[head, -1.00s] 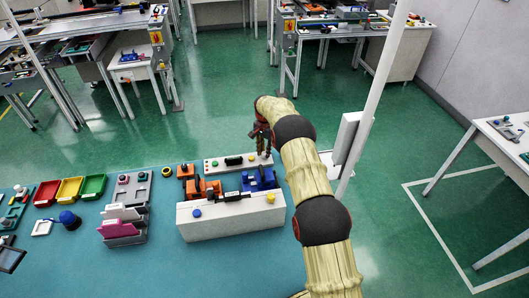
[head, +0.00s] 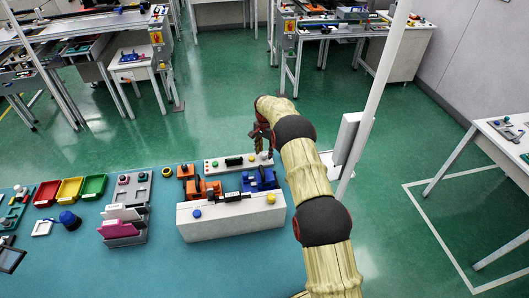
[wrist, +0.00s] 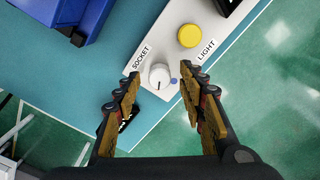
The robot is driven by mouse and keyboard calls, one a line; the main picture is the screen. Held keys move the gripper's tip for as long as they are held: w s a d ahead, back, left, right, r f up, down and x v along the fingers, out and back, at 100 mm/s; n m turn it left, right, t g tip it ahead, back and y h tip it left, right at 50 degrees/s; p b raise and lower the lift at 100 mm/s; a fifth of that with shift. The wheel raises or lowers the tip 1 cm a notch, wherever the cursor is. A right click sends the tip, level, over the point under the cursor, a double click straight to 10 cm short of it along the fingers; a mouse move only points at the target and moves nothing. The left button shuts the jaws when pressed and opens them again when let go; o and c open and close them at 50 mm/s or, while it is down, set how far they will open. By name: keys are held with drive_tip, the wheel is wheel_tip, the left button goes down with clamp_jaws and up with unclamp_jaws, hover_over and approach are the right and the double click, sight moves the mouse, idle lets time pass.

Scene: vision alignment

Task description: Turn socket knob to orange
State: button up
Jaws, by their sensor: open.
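The socket knob (wrist: 160,76) is a round white dial with a dark pointer line, on a white panel (wrist: 168,52) beside the printed SOCKET label (wrist: 141,57). A small blue dot (wrist: 174,80) lies just right of the knob. No orange mark shows around it in the wrist view. My gripper (wrist: 160,79) is open, with one finger on each side of the knob and visible gaps between. In the head view my gripper (head: 265,142) hangs over the right end of the white panel (head: 222,165); the knob is hard to make out there.
A yellow button (wrist: 190,36) with a LIGHT label (wrist: 206,50) sits beside the knob. A blue device (head: 260,180) and an orange device (head: 204,189) stand in front of the panel. Green floor lies beyond the table (head: 90,265).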

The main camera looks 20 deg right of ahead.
sight(265, 153)
wheel_tip(265, 153, up, 12)
drive_tip(key=shift+f, duration=0.15)
idle(0.7)
